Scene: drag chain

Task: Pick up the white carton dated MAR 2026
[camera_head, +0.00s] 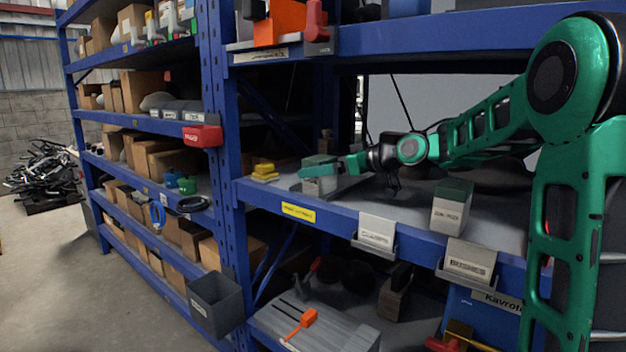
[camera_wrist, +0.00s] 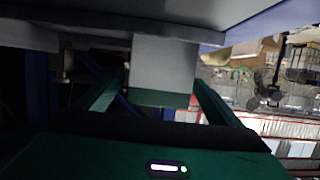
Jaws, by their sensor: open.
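A white carton with a green top (camera_head: 321,184) stands on the blue shelf, left of centre in the head view. My gripper (camera_head: 328,168) is at it, with the green fingers open. In the wrist view the carton (camera_wrist: 165,65) shows upside down between the fingertips of my gripper (camera_wrist: 160,84), with visible gaps on both sides. Its date cannot be read. A second white carton with a green top (camera_head: 452,207) stands upright farther right, near the shelf's front edge. Its small label seems to start with JUN.
Yellow blocks (camera_head: 265,172) lie left of the gripper on the shelf (camera_head: 405,210). White label holders (camera_head: 376,233) hang along its front edge. A blue upright (camera_head: 221,150) stands at left, and an upper shelf beam (camera_head: 440,43) crosses above the arm. Shelf space between the cartons looks mostly clear.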

